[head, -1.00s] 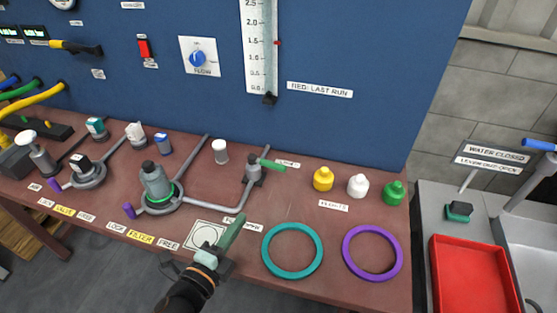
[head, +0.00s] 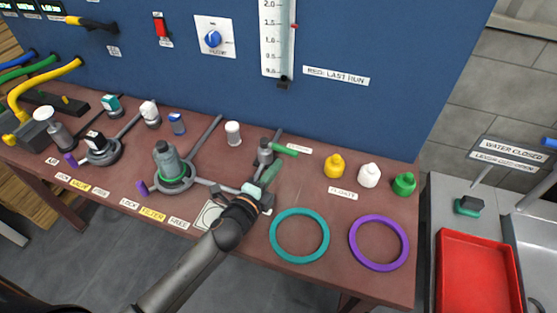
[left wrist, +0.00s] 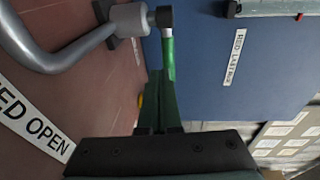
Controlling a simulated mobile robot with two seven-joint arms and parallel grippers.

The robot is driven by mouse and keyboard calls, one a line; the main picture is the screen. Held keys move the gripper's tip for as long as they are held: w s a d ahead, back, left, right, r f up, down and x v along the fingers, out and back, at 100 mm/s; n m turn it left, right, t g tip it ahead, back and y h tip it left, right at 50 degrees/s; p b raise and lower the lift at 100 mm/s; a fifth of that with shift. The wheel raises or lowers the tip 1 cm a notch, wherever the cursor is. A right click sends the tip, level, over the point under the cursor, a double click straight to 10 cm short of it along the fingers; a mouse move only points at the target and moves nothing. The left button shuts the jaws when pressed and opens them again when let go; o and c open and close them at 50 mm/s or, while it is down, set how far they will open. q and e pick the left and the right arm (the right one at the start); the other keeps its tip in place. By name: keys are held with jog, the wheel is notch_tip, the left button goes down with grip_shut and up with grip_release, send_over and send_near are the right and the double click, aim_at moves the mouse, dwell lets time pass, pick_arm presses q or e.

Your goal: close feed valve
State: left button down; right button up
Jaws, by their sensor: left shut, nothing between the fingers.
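The feed valve (head: 265,153) is a grey body on a pipe with a green lever (head: 286,150) pointing right in the head view. In the left wrist view the grey valve body (left wrist: 129,20) and the green lever (left wrist: 168,58) are at the top centre. My left gripper (head: 270,174) is shut and empty, just in front of the valve. Its dark green fingers (left wrist: 160,102) point at the lever in the left wrist view and overlap its end; I cannot tell if they touch. A label ending "ED OPEN" (left wrist: 32,122) lies at the left. My right gripper is not in view.
Teal ring (head: 299,236) and purple ring (head: 379,243) lie at the table's front right. Yellow (head: 334,167), white (head: 369,174) and green (head: 404,184) weights stand behind them. A filter housing (head: 167,162) stands left of the valve. The blue panel (head: 370,110) rises behind.

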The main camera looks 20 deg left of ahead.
aim_at(287, 153)
pick_arm(q)
jog(key=shift+w+d+r, duration=0.1)
jog(key=shift+w, duration=0.45)
jog(key=shift+w+d+r, duration=0.1)
jog(key=shift+w, duration=0.4)
jog(key=shift+w+d+r, duration=0.15)
jog(key=shift+w+d, duration=0.2)
jog(key=shift+w, duration=0.4)
jog(key=shift+r, duration=0.15)
